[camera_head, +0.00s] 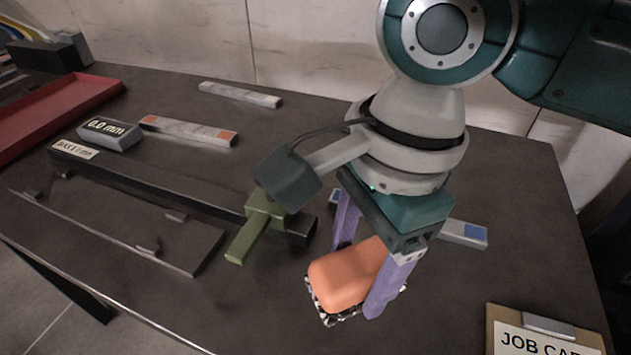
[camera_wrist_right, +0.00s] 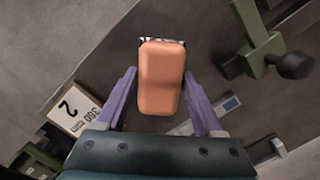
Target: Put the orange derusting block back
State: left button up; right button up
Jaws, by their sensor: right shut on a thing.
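The orange derusting block (camera_head: 346,274) is between the two purple fingers of my right gripper (camera_head: 358,272), which is shut on it over the front part of the table. A black-and-white speckled edge (camera_head: 327,311) shows under the block; I cannot tell whether it is part of the block or something it rests on. In the right wrist view the block (camera_wrist_right: 161,80) lies lengthwise between the fingers of my right gripper (camera_wrist_right: 164,105). My left gripper is not in view.
A dark rail (camera_head: 150,185) with a green clamp (camera_head: 258,222) lies left of the block. A blue-ended grey bar (camera_head: 462,232) lies behind the gripper. A job card clipboard (camera_head: 540,335) is at front right. A red tray (camera_head: 60,115) and a 0.0 mm display (camera_head: 108,133) are at left.

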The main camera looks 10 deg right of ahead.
aim_at(351, 303)
notch_tip(351, 303, down, 8)
jog(key=shift+r+b, duration=0.25)
jog(key=shift+b, duration=0.7)
jog(key=shift+f, duration=0.15)
